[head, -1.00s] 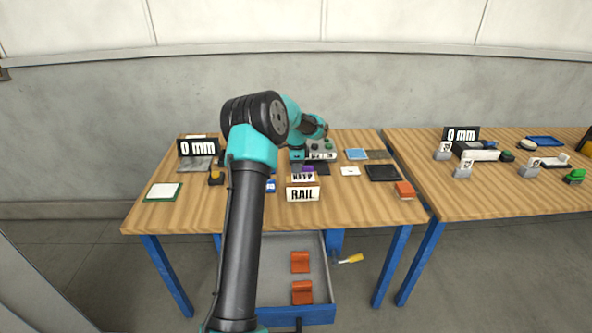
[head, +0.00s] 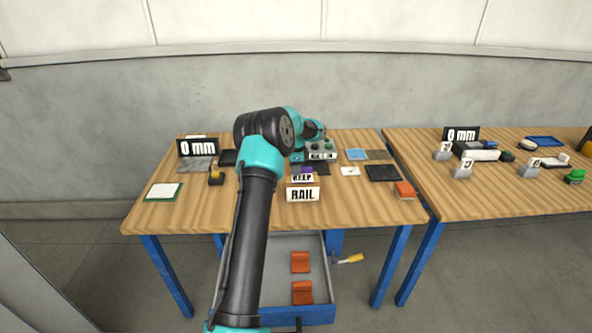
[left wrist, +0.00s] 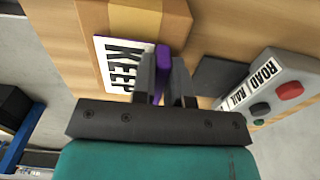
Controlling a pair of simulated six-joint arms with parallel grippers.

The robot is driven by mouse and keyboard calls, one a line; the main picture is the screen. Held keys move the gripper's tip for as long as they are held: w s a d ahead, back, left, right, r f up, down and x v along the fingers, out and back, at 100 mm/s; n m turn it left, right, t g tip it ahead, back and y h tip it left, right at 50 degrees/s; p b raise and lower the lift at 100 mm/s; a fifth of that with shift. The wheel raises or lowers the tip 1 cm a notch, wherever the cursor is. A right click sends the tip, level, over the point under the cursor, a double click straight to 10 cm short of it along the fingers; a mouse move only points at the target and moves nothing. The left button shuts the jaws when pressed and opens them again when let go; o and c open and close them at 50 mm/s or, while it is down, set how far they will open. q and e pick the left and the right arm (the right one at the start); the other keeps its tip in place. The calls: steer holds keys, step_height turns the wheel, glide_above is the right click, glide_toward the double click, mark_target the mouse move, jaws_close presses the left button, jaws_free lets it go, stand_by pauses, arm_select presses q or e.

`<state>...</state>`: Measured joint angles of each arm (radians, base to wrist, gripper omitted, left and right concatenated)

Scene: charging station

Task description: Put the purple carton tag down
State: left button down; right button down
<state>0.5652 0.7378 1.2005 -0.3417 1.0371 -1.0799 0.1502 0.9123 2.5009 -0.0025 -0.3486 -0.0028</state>
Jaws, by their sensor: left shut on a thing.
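The purple carton tag (left wrist: 163,62) is between the two fingers of my left gripper (left wrist: 165,78) in the left wrist view. In the head view the purple tag (head: 307,170) shows as a small patch just above a white KEEP label (head: 302,178). The KEEP label (left wrist: 122,65) lies beside the fingers in the wrist view. My left gripper (head: 298,163) is shut on the tag, low over the table behind the label. Whether the tag touches what is under it I cannot tell. My right gripper is not in view.
A grey box with red and green buttons (head: 322,150) is behind, close to the gripper. A dark tray (head: 382,173) and an orange block (head: 405,190) are at right. An open drawer (head: 279,285) holds orange blocks.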

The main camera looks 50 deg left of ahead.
arm_select(q)
steer(key=shift+f, duration=0.25)
steer(key=shift+f, duration=0.1)
steer(key=c, duration=1.1)
jaws_free()
step_height(320, 180, up, 12)
steer(key=shift+r, duration=0.15)
